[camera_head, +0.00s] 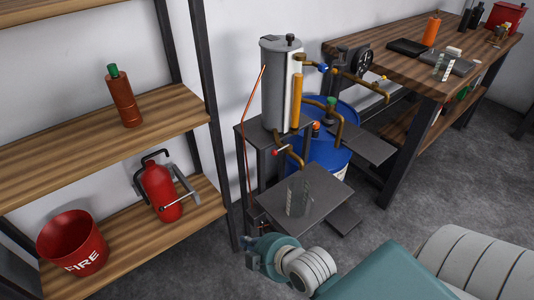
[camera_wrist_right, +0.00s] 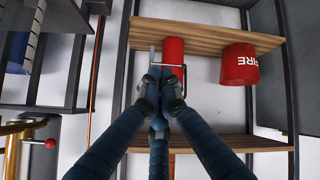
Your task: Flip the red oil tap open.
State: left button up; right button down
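My left gripper is not in view.
A clear glass beaker (camera_head: 298,197) stands on a grey plate below the tap. Blue, green and orange handled fittings and a blue drum (camera_head: 325,150) are close by. The shelf at left holds a fire extinguisher (camera_head: 161,190) and a red bucket (camera_head: 72,243). A wooden workbench (camera_head: 400,72) stands at the back.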

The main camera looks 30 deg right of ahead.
aim_at(281, 149)
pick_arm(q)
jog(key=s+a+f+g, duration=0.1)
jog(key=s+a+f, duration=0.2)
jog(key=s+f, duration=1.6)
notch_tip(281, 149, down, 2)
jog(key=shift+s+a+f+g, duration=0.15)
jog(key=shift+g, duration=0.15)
pick_arm(e)
jog(key=w+d+r+n+t+h, duration=0.5)
jog(key=w+d+r+t, duration=0.3)
jog(key=d+r, duration=0.2)
jog(key=shift+w+d+r+n+t+h, duration=0.3)
jog(key=shift+d+t+h, duration=0.15)
jog(key=shift+d, duration=0.6)
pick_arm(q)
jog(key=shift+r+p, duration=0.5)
pick_arm(e)
jog(key=w+d, duration=0.4)
jog(key=w, duration=0.2)
jog(key=shift+w+d+r, duration=0.2)
jog(key=shift+w+d, duration=0.05)
jog(key=shift+d, duration=0.1)
